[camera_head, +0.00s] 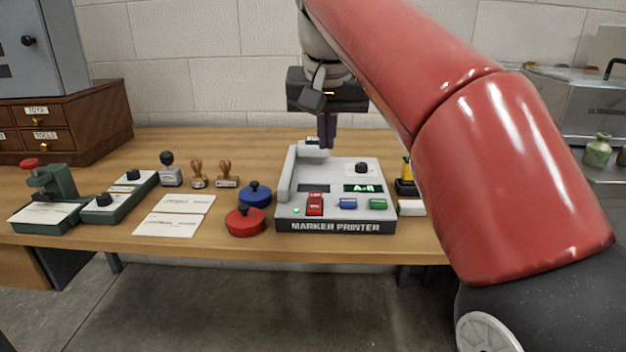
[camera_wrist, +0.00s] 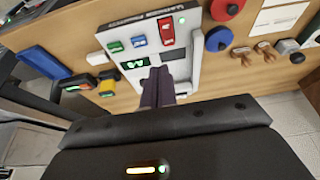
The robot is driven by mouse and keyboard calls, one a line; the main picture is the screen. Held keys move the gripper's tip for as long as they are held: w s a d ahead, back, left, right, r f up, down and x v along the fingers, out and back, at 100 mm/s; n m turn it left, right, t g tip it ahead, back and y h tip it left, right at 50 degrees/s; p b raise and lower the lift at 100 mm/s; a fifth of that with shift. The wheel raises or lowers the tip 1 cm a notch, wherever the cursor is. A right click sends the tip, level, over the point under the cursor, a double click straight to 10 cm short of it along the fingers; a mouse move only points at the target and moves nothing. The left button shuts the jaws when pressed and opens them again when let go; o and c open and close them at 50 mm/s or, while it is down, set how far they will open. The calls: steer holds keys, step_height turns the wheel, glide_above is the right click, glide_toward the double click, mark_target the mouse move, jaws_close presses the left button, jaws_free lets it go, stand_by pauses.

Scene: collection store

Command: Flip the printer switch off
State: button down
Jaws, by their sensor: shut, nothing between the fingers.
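The marker printer (camera_head: 336,226) is a grey box on the wooden table, its name on the front edge. Its red rocker switch (camera_head: 315,204) is at the front left of its top, beside a blue and a green button; a small green light glows left of it. A display (camera_head: 363,188) is lit with green characters. The switch also shows in the wrist view (camera_wrist: 166,32). My gripper (camera_head: 327,143) is shut and empty, pointing down over the back of the printer, behind the switch and apart from it. In the wrist view its fingers (camera_wrist: 158,92) are together.
A blue pad (camera_head: 255,195) and a red pad (camera_head: 246,222) stand left of the printer. Stamps, paper cards (camera_head: 175,214) and green devices lie further left. A yellow-and-black item (camera_head: 405,180) stands close at its right. My red arm crosses the right side.

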mark_target(313, 196)
steer(key=shift+w+a+r, duration=0.3)
steer(key=shift+a+r, duration=0.05)
steer(key=shift+a, duration=0.25)
steer(key=shift+w+a+r, duration=0.25)
steer(key=shift+a+r, duration=0.1)
steer(key=shift+a, duration=0.25)
steer(key=shift+f, duration=0.1)
steer(key=b+x, duration=0.1)
steer(key=x, duration=0.3)
steer(key=b+x, duration=0.1)
steer(key=x, duration=0.4)
steer(key=b+x, duration=0.2)
steer(key=x, duration=0.2)
steer(key=shift+s+d+f, duration=0.1)
steer(key=shift+s+f, duration=0.1)
steer(key=shift+f, duration=0.3)
steer(key=shift+w, duration=0.1)
steer(key=shift+w+f, duration=0.1)
steer(key=shift+f, duration=0.3)
